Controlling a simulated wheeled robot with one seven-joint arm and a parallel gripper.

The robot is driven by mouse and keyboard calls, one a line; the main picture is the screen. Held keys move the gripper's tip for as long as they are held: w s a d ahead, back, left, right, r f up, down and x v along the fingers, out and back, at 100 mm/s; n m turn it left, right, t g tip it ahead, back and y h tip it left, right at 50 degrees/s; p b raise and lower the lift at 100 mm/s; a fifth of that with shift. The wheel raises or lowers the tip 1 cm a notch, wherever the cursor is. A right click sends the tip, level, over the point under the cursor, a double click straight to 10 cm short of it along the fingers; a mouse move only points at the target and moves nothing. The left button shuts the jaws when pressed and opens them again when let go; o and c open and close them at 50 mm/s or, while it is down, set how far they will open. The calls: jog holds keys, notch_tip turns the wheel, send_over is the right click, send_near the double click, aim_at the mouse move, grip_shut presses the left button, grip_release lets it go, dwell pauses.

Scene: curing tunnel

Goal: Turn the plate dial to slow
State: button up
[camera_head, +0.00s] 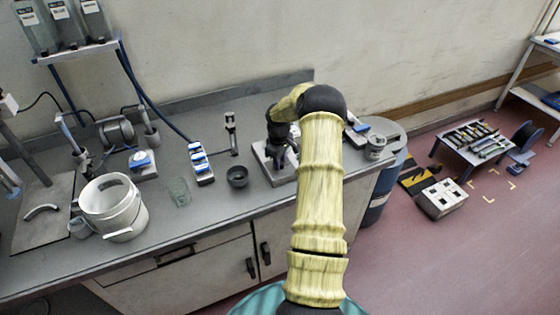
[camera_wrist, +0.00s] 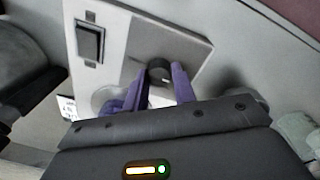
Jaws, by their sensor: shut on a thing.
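The dial's markings and setting cannot be read. In the head view my gripper (camera_head: 282,155) is over a grey plate unit (camera_head: 264,160) on the bench, and my arm hides the dial and part of the unit.
A black rocker switch (camera_wrist: 90,41) sits on the same panel, left of the dial. On the bench (camera_head: 200,225), a dark bowl (camera_head: 237,176), a power strip (camera_head: 200,162) and a small stand (camera_head: 231,135) lie left of the unit.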

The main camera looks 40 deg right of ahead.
jog(key=shift+m, duration=0.3)
jog(key=m+b, duration=0.2)
jog(key=m, duration=0.3)
jog(key=shift+w, duration=0.1)
jog(key=m, duration=0.6)
jog(key=shift+r+g+b, duration=0.1)
jog(key=shift+g+b, duration=0.2)
jog(key=shift+b, duration=0.1)
jog(key=shift+d, duration=0.1)
jog(key=o, duration=1)
jog(key=r, duration=0.5)
jog(key=r+b, duration=0.1)
jog(key=r, duration=0.5)
jog(key=r+b, duration=0.1)
jog(key=r, duration=0.5)
jog(key=shift+w+a+r, duration=0.15)
jog(key=shift+w+a, duration=0.1)
jog(key=shift+a, duration=0.1)
